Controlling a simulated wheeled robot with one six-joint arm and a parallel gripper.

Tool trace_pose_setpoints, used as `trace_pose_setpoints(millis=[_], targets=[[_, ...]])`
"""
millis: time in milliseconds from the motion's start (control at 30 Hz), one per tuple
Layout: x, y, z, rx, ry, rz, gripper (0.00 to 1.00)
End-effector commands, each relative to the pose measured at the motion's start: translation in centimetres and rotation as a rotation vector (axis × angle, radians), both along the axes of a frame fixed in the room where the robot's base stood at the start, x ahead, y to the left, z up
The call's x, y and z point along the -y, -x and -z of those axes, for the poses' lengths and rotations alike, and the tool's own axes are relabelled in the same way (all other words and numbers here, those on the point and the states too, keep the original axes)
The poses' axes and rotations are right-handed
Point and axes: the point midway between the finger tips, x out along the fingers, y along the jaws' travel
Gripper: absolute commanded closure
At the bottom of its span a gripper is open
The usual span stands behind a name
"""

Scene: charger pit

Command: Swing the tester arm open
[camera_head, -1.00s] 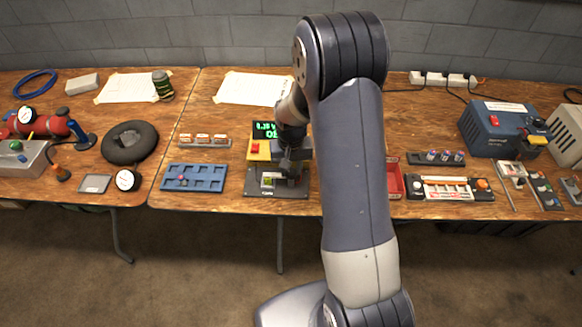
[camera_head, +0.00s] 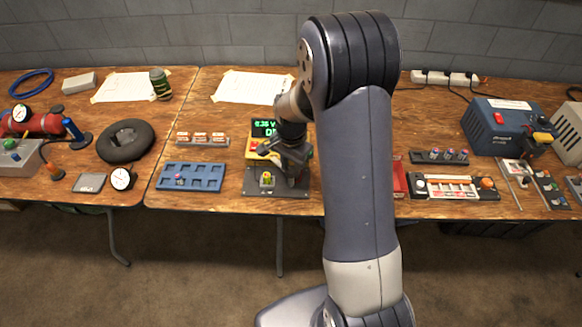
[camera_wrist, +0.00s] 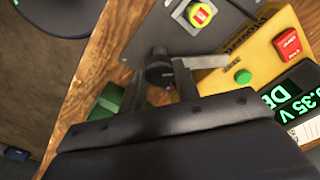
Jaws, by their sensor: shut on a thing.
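The tester has a yellow housing (camera_head: 252,147) with a lit green display (camera_head: 264,128) and a dark base plate (camera_head: 262,190). A small yellow cell (camera_head: 267,178) stands in it, uncovered. My gripper (camera_head: 284,158) is above the plate, by the housing's front. In the wrist view my gripper (camera_wrist: 160,85) is shut on the dark knob (camera_wrist: 159,66) of the tester arm. The metal tester arm (camera_wrist: 207,61) runs from the knob towards the yellow housing (camera_wrist: 258,62), with red and green buttons. The cell (camera_wrist: 199,14) shows apart from the knob. My gripper partly hides the arm in the head view.
A blue tray (camera_head: 192,177) lies left of the tester, with a row of small cells (camera_head: 203,138) behind it. A red bin (camera_head: 400,180) is at the right, partly behind my arm. Paper (camera_head: 254,87) lies at the back.

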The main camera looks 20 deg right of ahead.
Motion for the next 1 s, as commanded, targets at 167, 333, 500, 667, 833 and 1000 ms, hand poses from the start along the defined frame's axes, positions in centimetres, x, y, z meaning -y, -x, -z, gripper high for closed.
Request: trace_pose_setpoints(millis=[167,333,500,667,833,1000], targets=[[0.02,-0.04,0.04,0.002,0.0,0.168,1.0],[0.03,-0.01,0.03,0.002,0.0,0.329,1.0],[0.04,0.02,0.02,0.001,0.001,0.477,1.0],[0.04,0.03,0.0,0.001,0.001,0.595,1.0],[0.04,0.03,-0.02,0.002,0.0,0.689,1.0],[0.04,0.03,-0.05,0.002,0.0,0.747,1.0]])
